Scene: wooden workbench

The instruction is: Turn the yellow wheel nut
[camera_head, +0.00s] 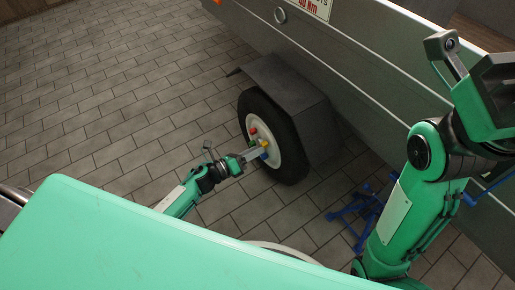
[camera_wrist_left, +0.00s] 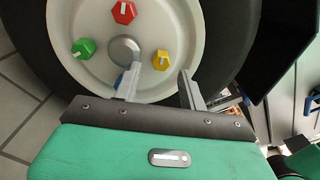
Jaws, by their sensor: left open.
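The yellow wheel nut (camera_wrist_left: 161,60) sits on the pale hub of the wheel (camera_wrist_left: 193,30), right of the grey centre cap, with a light mark on its face. It also shows small in the head view (camera_head: 264,143). My left gripper (camera_wrist_left: 158,76) is open and empty. Its two fingers point at the hub, with the yellow nut in line with the gap between their tips; I cannot tell how deep they reach. My right gripper (camera_head: 468,62) is raised at the upper right of the head view, away from the wheel; its jaw gap is unclear.
A red nut (camera_wrist_left: 124,12) and a green nut (camera_wrist_left: 83,48) sit on the same hub. A blue nut (camera_wrist_left: 118,82) is partly hidden by the left finger. The grey trailer (camera_head: 340,70) and its fender (camera_head: 285,85) overhang the tyre. A blue stand (camera_head: 362,212) is on the paved floor.

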